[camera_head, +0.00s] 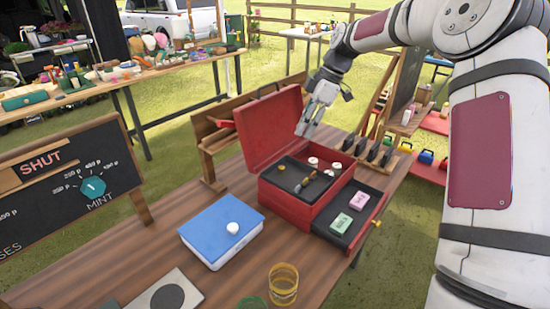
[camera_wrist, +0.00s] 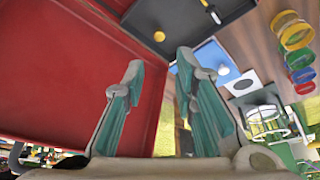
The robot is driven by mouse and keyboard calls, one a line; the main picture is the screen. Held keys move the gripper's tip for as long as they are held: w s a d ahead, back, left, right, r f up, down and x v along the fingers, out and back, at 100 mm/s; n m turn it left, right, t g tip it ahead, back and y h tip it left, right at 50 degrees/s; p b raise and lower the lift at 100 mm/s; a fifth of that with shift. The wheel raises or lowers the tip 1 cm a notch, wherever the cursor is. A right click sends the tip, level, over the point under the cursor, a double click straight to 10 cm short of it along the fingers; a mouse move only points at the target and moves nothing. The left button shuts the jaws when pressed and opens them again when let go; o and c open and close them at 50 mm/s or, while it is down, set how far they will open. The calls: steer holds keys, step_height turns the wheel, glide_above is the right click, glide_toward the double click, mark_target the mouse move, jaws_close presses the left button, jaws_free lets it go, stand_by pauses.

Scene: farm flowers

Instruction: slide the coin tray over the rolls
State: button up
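The red cash box (camera_head: 300,207) stands open on the wooden table. The black coin tray (camera_head: 286,184) sits in its upper part, toward the left, with a gold coin (camera_head: 281,168) and small dark and tan items on it. Small white-and-red pieces (camera_head: 313,163), which look like the rolls, show behind the tray. My gripper (camera_head: 302,133) is above the box near the raised lid, apart from the tray. In the wrist view its fingers (camera_wrist: 161,62) are spread and empty. The tray (camera_wrist: 195,24) and its coin (camera_wrist: 159,36) lie beyond them; no rolls are distinguishable there.
The raised red lid (camera_head: 270,127) stands left of my gripper. An open front drawer (camera_head: 324,228) holds a green pack (camera_head: 341,224) and a pink pack (camera_head: 359,201). A blue-topped box (camera_head: 215,225) and an amber glass (camera_head: 284,285) stand at the left and front.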

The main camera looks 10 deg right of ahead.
mark_target(282, 167)
steer(key=p+x, duration=0.1)
steer(key=x, duration=1.3)
steer(key=shift+w+r, duration=0.1)
steer(key=shift+w, duration=0.05)
jaws_close()
